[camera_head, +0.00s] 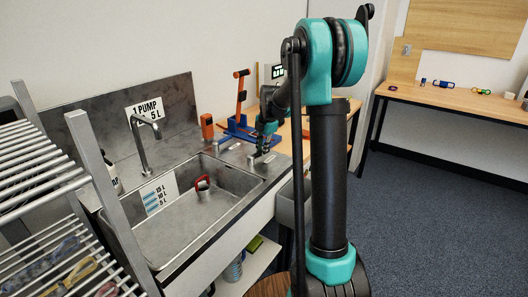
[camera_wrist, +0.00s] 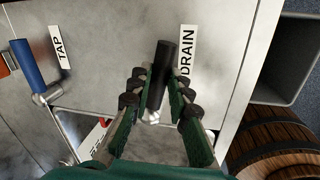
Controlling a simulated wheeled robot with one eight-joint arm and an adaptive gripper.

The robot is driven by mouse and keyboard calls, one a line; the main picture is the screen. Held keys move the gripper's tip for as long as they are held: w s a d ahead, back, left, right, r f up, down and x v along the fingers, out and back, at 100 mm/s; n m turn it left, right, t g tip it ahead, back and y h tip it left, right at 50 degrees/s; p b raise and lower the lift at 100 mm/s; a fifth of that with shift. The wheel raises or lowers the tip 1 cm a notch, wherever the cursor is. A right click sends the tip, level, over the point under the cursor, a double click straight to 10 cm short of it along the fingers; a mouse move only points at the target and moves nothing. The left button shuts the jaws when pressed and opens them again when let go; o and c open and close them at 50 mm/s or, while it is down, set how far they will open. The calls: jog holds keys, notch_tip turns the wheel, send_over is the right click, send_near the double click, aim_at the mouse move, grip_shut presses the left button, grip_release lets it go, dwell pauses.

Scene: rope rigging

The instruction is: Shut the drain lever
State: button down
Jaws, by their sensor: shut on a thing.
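The drain lever has a black handle (camera_wrist: 166,62) and stands beside a DRAIN label (camera_wrist: 187,52) on the metal counter in the wrist view. My gripper (camera_wrist: 160,92) is shut on the drain lever, with one green-padded finger on each side of it. The lever's lower part is partly hidden between the fingers. In the head view my gripper (camera_head: 266,140) is at the right end of the steel sink (camera_head: 178,224); the drain lever cannot be made out clearly there.
A blue-handled tap lever (camera_wrist: 36,64) stands by a TAP label (camera_wrist: 61,46), left of my gripper. A wooden barrel (camera_wrist: 280,150) is below the counter's right edge. A wire rack (camera_head: 40,175) stands at the left.

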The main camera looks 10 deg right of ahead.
jog(key=shift+w+a+n, duration=0.35)
jog(key=shift+w+n, duration=0.2)
jog(key=shift+n, duration=0.65)
jog(key=c, duration=1.4)
grip_release()
jog(key=r, duration=0.4)
jog(key=s+d+r, duration=0.1)
jog(key=r, duration=0.6)
jog(key=shift+s+d+r, duration=0.3)
jog(key=shift+r, duration=0.1)
